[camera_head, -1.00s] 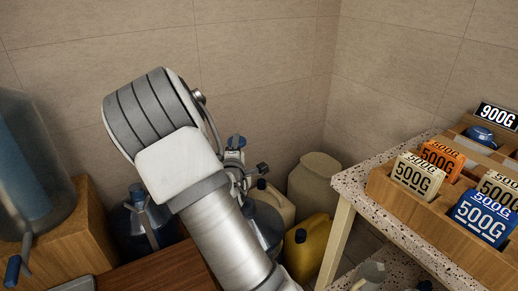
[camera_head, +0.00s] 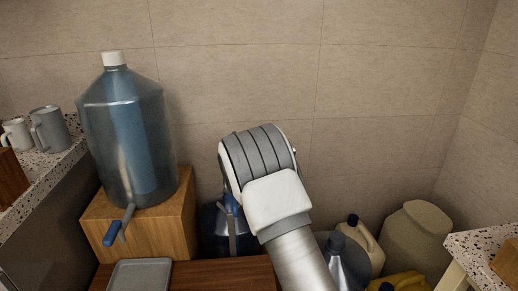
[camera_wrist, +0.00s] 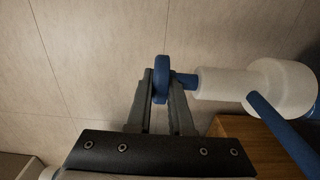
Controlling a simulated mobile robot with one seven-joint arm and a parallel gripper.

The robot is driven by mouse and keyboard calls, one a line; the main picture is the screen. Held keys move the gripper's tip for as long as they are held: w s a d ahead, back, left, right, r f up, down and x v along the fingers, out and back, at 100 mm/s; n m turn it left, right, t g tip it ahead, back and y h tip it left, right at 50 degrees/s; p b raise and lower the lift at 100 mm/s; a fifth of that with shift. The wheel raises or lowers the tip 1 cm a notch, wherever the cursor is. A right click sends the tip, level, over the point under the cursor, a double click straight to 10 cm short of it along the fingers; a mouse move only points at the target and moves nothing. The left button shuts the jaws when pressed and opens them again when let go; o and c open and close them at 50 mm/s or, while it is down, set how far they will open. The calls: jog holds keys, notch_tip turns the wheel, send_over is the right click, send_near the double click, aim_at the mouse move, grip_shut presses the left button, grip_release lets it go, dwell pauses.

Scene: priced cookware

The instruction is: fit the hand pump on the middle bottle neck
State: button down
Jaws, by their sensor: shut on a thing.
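In the wrist view my gripper (camera_wrist: 160,76) is shut on the blue ring-like end of the hand pump (camera_wrist: 216,83). The pump has a white stem, a wider white body and a blue tube, and extends to the right, partly cut off by the frame. Another clear bluish bottle (camera_head: 350,268) stands right of my arm. A large capped bottle (camera_head: 100,120) with a tap stands at left.
The large bottle rests on a wooden box (camera_head: 160,225). A grey tray (camera_head: 140,275) lies on a brown wooden surface (camera_head: 220,275). Beige (camera_head: 418,240) and yellow (camera_head: 400,281) containers stand at right, near a speckled counter (camera_head: 480,245). Mugs (camera_head: 48,128) stand far left.

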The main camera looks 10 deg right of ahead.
jog(key=a, duration=0.2)
jog(key=w+a+y, duration=0.1)
jog(key=shift+r+n, duration=0.3)
jog(key=shift+r, duration=0.1)
jog(key=shift+b, duration=0.3)
jog(key=shift+f+b, duration=1.85)
jog(key=shift+f, duration=0.6)
jog(key=shift+d+f+b, duration=0.1)
jog(key=shift+b, duration=0.2)
jog(key=shift+f+b, duration=1)
jog(key=shift+f, duration=0.3)
jog(key=shift+f+b, duration=0.15)
jog(key=shift+b, duration=0.15)
jog(key=shift+f+b, duration=0.6)
jog(key=shift+f, duration=0.25)
